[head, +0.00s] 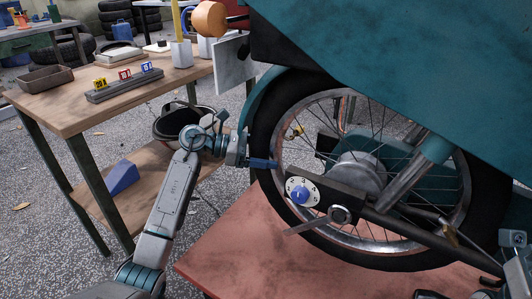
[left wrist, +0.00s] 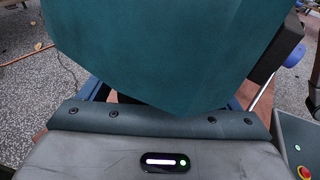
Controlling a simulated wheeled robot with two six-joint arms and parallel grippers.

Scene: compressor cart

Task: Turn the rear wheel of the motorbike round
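The motorbike's rear wheel (head: 278,215) has a black tyre, a bright rim and wire spokes. It stands upright over a reddish platform (head: 235,247) in the head view. My left gripper (head: 262,163) is at the left side of this wheel, its blue fingers overlapping the tyre and reaching the rim edge. Whether they touch the wheel or hold anything is not clear. In the left wrist view, a large teal surface (left wrist: 170,45) hides most of what lies beyond. My right gripper is not clearly visible.
A white dial with a blue knob (head: 301,195) sits in front of the wheel, beside the dark swingarm (head: 350,198). A teal body panel (head: 420,60) hangs over the wheel. A wooden workbench (head: 70,112) with a tray and numbered blocks stands left.

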